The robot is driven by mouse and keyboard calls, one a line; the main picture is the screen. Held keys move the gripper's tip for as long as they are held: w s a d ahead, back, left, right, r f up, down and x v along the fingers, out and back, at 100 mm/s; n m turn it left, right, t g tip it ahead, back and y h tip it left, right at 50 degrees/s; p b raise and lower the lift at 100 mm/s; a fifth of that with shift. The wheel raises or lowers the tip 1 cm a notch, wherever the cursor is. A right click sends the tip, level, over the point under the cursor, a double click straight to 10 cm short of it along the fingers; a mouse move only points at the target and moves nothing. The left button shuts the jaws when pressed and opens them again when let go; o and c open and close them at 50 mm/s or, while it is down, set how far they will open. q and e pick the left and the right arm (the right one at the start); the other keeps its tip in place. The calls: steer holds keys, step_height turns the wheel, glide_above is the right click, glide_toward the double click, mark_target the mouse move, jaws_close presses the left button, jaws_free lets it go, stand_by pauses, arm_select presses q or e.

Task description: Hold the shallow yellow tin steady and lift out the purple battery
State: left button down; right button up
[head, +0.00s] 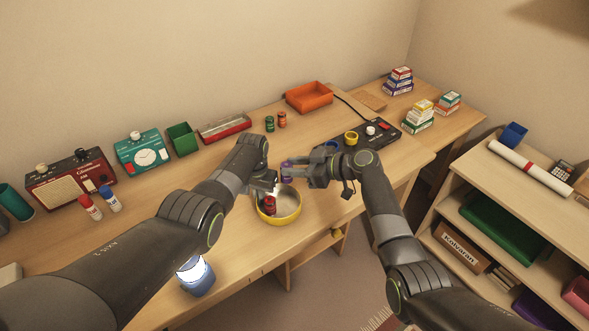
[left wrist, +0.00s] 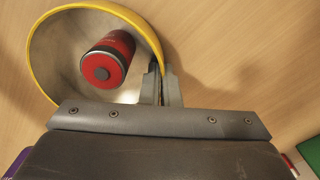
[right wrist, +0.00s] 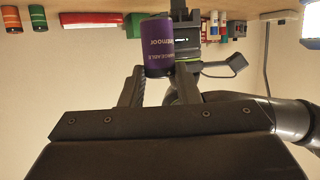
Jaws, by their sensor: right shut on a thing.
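The shallow yellow tin (head: 290,216) stands on the desk near its front edge. A red and black battery (head: 269,204) is inside it; it also shows in the left wrist view (left wrist: 108,60). My left gripper (head: 274,189) is at the tin's rim, and in the left wrist view its fingers (left wrist: 163,88) are closed together on the tin's wall (left wrist: 152,35). The purple battery (head: 287,174) is above the tin, between the fingers of my right gripper (head: 292,169). In the right wrist view the purple battery (right wrist: 157,45) is gripped at one end, its lettering visible.
Green and orange batteries (head: 276,122) stand behind, near an orange tray (head: 309,97). Radios and a clock line the wall.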

arm_select(q)
steer(key=c, duration=1.6)
jaws_free()
steer(key=shift+r, duration=0.1)
